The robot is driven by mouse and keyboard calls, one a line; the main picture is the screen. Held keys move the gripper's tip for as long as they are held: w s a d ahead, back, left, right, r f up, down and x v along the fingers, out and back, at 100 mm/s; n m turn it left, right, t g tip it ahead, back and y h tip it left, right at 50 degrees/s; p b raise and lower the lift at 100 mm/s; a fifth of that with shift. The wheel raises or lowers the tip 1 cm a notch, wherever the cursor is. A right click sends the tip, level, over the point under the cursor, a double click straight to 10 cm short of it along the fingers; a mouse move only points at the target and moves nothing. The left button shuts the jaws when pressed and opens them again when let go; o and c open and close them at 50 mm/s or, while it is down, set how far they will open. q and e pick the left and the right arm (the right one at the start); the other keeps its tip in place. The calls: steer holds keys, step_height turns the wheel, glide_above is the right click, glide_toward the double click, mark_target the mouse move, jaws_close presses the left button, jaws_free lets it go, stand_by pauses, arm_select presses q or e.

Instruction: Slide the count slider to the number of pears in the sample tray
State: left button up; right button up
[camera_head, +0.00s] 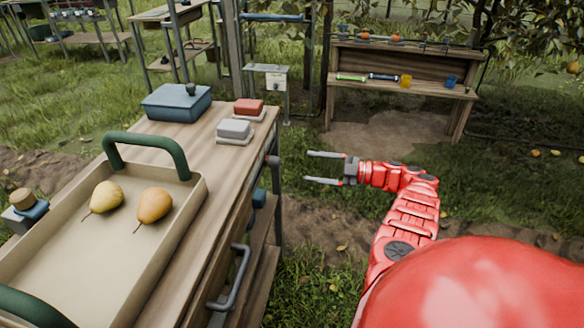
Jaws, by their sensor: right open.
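The beige tray (184,205) with green handles sits on the wooden bench at the left, cut off by the picture edge. Two pears lie in its visible part: a yellow pear (107,197) and a more orange pear (155,205), apart from each other. I cannot make out a count slider for certain. My right gripper (309,167) is open and empty, in the air right of the bench, with its fingers pointing left. It touches nothing. My left gripper is not in view.
On the bench (215,166) stand a blue lidded box (177,103), a grey block (235,129) and a red block (249,107). A grey stand (277,85) with a label is behind. A wooden shelf bench (400,91) holds small tools. Grass lies between.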

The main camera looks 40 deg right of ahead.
steer(key=b+v, duration=0.2)
steer(key=v, duration=0.4)
steer(key=shift+b, duration=0.35)
